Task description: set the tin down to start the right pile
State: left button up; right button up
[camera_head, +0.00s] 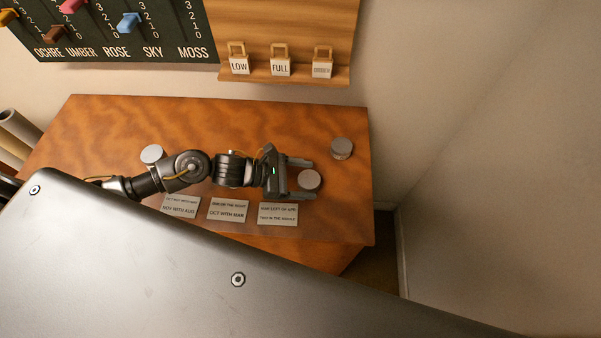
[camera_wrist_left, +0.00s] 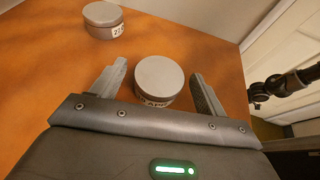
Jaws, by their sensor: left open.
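A grey round tin (camera_head: 309,179) stands upright on the right part of the wooden table (camera_head: 345,205). My left gripper (camera_head: 311,178) is open, with one finger on either side of this tin. In the left wrist view the tin (camera_wrist_left: 160,78) sits between the spread fingers (camera_wrist_left: 159,72), with a gap at each side; its label is partly hidden by the gripper. A second tin (camera_head: 341,148) stands apart, behind and to the right; it also shows in the left wrist view (camera_wrist_left: 103,20). A third tin (camera_head: 151,153) is at the left behind my arm. My right gripper is not seen.
Three printed cards (camera_head: 180,206), (camera_head: 228,210) and (camera_head: 278,214) lie along the front of the table. A wooden board with small tagged hooks (camera_head: 280,65) and a dark pigment chart (camera_head: 120,30) hang behind. The table's right edge is close to the tins.

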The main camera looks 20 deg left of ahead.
pick_arm(q)
jog(key=shift+r, duration=0.15)
jog(key=b+v, duration=0.1)
jog(key=v, duration=0.2)
jog(key=b+v, duration=0.1)
jog(key=v, duration=0.3)
jog(key=b+v, duration=0.1)
jog(key=v, duration=0.2)
jog(key=shift+s+a, duration=0.15)
jog(key=shift+a, duration=0.2)
jog(key=shift+s+a+r+b, duration=0.25)
jog(key=shift+a+b, duration=0.05)
jog(key=shift+a, duration=0.2)
